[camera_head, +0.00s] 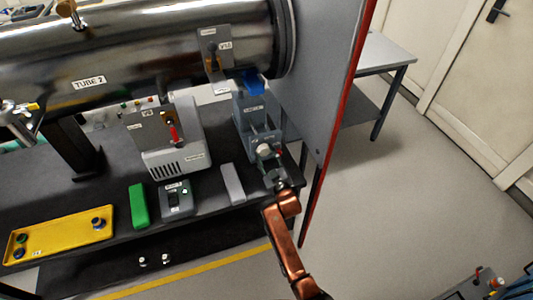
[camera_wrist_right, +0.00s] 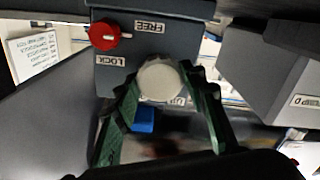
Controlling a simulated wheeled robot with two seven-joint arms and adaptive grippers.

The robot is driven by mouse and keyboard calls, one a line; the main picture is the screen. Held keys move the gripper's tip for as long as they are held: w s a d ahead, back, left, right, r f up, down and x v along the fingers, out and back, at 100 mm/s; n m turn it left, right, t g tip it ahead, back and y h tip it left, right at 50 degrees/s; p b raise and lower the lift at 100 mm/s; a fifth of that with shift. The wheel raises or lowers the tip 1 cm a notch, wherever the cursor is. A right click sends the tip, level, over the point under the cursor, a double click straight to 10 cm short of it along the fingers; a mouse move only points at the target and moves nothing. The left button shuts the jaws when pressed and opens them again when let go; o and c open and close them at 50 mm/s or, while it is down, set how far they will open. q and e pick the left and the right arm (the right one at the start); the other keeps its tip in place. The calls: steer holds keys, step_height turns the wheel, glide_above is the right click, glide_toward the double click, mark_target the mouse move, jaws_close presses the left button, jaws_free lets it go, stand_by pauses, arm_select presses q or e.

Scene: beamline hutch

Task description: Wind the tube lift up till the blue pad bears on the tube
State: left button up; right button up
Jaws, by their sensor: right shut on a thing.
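The tube (camera_head: 165,60), shiny metal and labelled TUBE 2, lies across the top of the head view. The grey tube lift (camera_head: 247,112) stands below its right end, with the blue pad (camera_head: 253,84) on top. Whether the pad touches the tube I cannot tell. My right gripper (camera_head: 268,162) is at the lift's front. In the right wrist view its green fingers (camera_wrist_right: 165,95) are shut on a pale round knob (camera_wrist_right: 160,80). A red knob (camera_wrist_right: 103,35) beside FREE and LOCK labels has its white mark facing the FREE side. A blue patch, seemingly the pad (camera_wrist_right: 144,120), shows between the fingers.
On the dark bench stand a grey box with a red lever (camera_head: 178,150), a green block (camera_head: 138,206), a small grey device (camera_head: 176,198), a grey bar (camera_head: 232,184) and a yellow tray (camera_head: 60,239). A red-edged panel (camera_head: 335,100) stands close right of the lift.

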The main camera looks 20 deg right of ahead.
steer(key=shift+f, duration=0.1)
steer(key=o, duration=1.1)
steer(key=shift+s, duration=0.1)
steer(key=s, duration=1.2)
steer(key=shift+d, duration=0.2)
steer(key=shift+w, duration=0.1)
